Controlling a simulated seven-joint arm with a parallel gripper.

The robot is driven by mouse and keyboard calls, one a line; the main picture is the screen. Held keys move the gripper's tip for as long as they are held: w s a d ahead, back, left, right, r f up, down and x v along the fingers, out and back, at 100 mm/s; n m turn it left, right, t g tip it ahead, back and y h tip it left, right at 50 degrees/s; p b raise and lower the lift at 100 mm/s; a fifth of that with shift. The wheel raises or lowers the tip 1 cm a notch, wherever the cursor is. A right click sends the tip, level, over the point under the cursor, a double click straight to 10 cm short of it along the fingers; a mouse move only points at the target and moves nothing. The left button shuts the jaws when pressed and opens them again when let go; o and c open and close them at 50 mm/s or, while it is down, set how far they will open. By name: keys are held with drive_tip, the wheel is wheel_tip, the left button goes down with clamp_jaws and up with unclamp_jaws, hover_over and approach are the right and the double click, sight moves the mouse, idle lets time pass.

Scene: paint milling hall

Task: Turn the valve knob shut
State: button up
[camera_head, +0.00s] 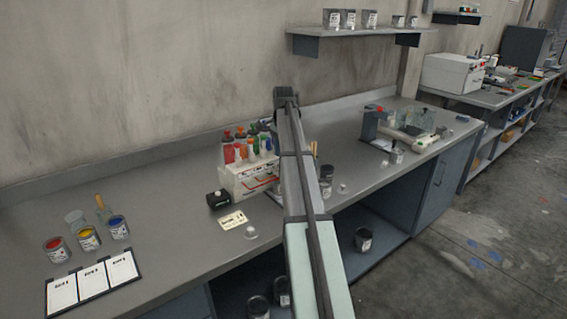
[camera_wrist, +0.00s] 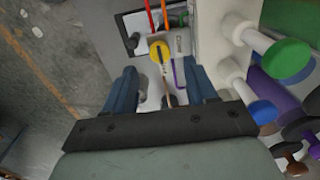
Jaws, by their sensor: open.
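In the wrist view my gripper (camera_wrist: 162,74) is open, its two blue fingers apart with nothing clamped between them. A small round yellow knob-like disc (camera_wrist: 159,51) shows just beyond the gap between the fingertips. To the right, a green round knob (camera_wrist: 286,58) and a blue round knob (camera_wrist: 262,113) sit on pale stems. Which knob is the valve knob I cannot tell. In the head view a white unit (camera_head: 246,178) with coloured tops stands on the bench, just left of my arm. My gripper is hidden there behind the arm.
Paint cans, including a red one (camera_head: 56,249), stand at the left. A shelf (camera_head: 355,31) hangs above.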

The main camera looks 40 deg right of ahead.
wheel_tip(320, 180, up, 8)
drive_tip(key=shift+r, duration=0.25)
drive_tip(key=shift+d, duration=0.1)
idle(0.5)
